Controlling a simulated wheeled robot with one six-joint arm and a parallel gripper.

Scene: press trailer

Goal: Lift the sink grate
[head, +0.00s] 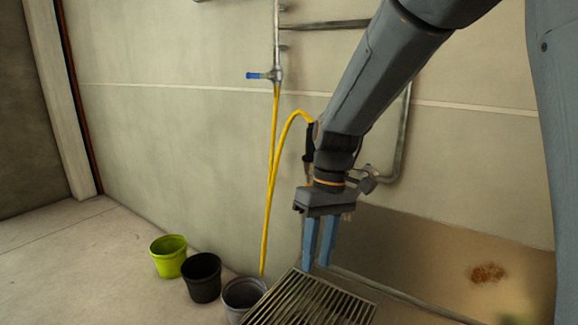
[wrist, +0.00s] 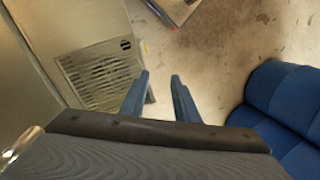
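The sink grate (head: 312,301) is a dark metal grid of parallel bars at the bottom of the head view, its lower part cut off by the frame edge. My gripper (head: 317,266) points down with two blue fingers apart and nothing between them. Its fingertips appear at the grate's far edge; I cannot tell whether they touch it. In the wrist view my gripper (wrist: 158,76) also shows a clear gap between its fingers. A grey slatted panel (wrist: 100,72) lies left of the fingers there; I cannot tell whether it is the grate.
A green bucket (head: 168,257), a black bucket (head: 202,278) and a grey bucket (head: 242,294) stand left of the grate. A yellow hose (head: 269,200) hangs from a blue-handled tap (head: 264,76) on the wall. A blue cushioned thing (wrist: 290,110) is right in the wrist view.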

